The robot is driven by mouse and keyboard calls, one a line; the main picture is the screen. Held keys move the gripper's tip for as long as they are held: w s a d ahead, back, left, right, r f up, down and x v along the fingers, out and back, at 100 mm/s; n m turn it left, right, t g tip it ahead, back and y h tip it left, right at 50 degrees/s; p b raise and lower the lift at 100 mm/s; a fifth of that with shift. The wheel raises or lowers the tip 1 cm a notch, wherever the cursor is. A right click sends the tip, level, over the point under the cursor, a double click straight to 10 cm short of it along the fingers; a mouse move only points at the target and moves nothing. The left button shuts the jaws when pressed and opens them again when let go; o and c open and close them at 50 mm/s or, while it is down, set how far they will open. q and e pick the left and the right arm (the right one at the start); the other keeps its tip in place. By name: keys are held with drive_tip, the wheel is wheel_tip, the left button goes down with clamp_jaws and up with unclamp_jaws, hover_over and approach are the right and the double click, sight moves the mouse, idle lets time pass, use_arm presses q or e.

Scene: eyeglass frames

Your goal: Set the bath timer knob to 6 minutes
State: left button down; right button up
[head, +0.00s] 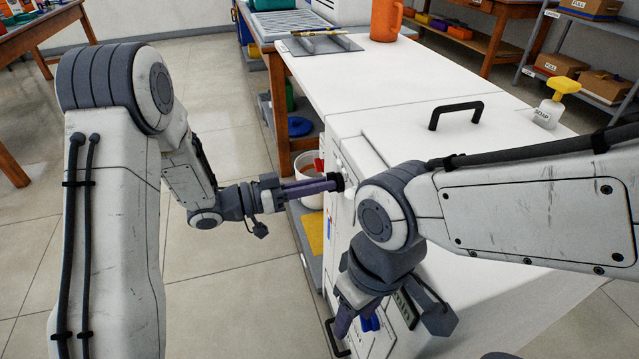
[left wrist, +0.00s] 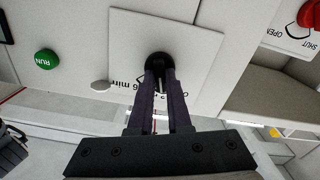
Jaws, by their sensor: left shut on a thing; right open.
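The bath timer knob (left wrist: 158,62) is a round black knob on a white plate (left wrist: 190,35) with minute markings, in the left wrist view. Some of the printed scale is hidden behind the fingers; "6 min" can be read beside them. My left gripper (left wrist: 158,76) is shut on the knob; in the head view it (head: 335,183) reaches the side face of the white machine (head: 380,130). The knob's pointer cannot be made out. My right gripper (head: 350,320) is open, low in front of the machine, apart from the knob.
A green RUN button (left wrist: 46,60) and a red knob (left wrist: 308,12) by a SHUT label flank the plate. A white bucket (head: 308,165) is behind my left gripper.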

use_arm(q)
drive_tip(key=shift+s+f+m+b, duration=0.1)
drive_tip(key=shift+m+b, duration=1.55)
drive_tip(key=shift+m, duration=1.55)
drive_tip(key=shift+s+f+m+b, duration=0.1)
drive_tip(key=shift+m+b, duration=1.55)
drive_tip(key=shift+m, duration=1.55)
drive_tip(key=c, duration=0.9)
unclamp_jaws()
drive_tip(key=shift+r, duration=0.1)
drive_tip(key=shift+o, duration=0.2)
